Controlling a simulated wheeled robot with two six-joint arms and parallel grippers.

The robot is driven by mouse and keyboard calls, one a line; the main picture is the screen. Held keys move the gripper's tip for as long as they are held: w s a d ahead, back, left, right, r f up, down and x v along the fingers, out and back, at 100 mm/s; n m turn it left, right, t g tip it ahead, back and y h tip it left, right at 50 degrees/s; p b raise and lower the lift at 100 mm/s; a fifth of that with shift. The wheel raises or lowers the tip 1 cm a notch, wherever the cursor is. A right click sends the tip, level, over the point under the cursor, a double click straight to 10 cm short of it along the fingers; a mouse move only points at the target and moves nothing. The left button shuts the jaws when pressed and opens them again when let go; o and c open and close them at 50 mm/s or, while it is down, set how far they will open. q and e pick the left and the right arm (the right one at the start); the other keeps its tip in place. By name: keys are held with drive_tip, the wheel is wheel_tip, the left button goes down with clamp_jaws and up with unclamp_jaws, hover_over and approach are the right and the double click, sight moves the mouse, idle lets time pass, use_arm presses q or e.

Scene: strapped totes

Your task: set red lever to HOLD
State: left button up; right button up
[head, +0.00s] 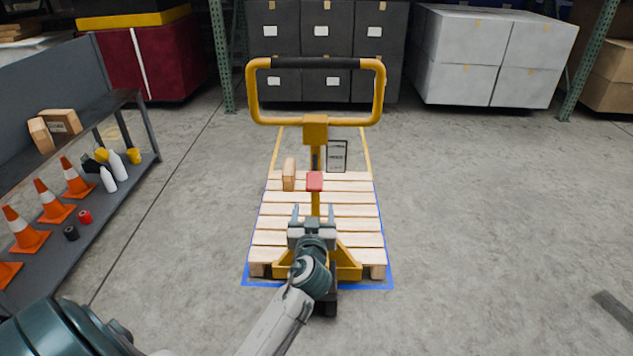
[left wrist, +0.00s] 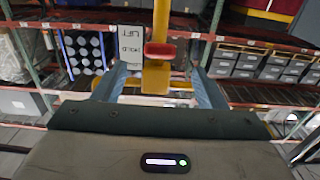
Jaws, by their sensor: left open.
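The red lever (head: 315,181) sits on the yellow post of the pallet jack (head: 316,131), below its looped handle. My left gripper (head: 313,210) is open, its two fingers pointing towards the lever from just below it in the head view. In the left wrist view, the red lever (left wrist: 160,50) shows between the two open fingers (left wrist: 158,90), beyond their tips, and they look apart from it. A white label card (left wrist: 131,44) beside the post reads HOLD and LIFT upside down; it also shows in the head view (head: 337,156), too small to read. My right gripper is not in view.
A wooden pallet (head: 350,210) with a small cardboard box (head: 289,174) lies behind the post, inside a blue floor outline. A shelf (head: 140,160) with orange cones and bottles stands at left. Grey totes (head: 328,50) and white boxes (head: 490,55) stand behind.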

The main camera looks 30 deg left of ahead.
sight(314, 192)
use_arm(q)
drive_tip(key=shift+r+p+x, duration=0.25)
drive_tip(key=shift+p+x, duration=0.1)
drive_tip(key=shift+x, duration=0.75)
drive_tip(key=x, duration=0.2)
drive_tip(key=p+x, duration=0.1)
drive_tip(key=x, duration=0.5)
drive_tip(key=shift+f+p, duration=0.3)
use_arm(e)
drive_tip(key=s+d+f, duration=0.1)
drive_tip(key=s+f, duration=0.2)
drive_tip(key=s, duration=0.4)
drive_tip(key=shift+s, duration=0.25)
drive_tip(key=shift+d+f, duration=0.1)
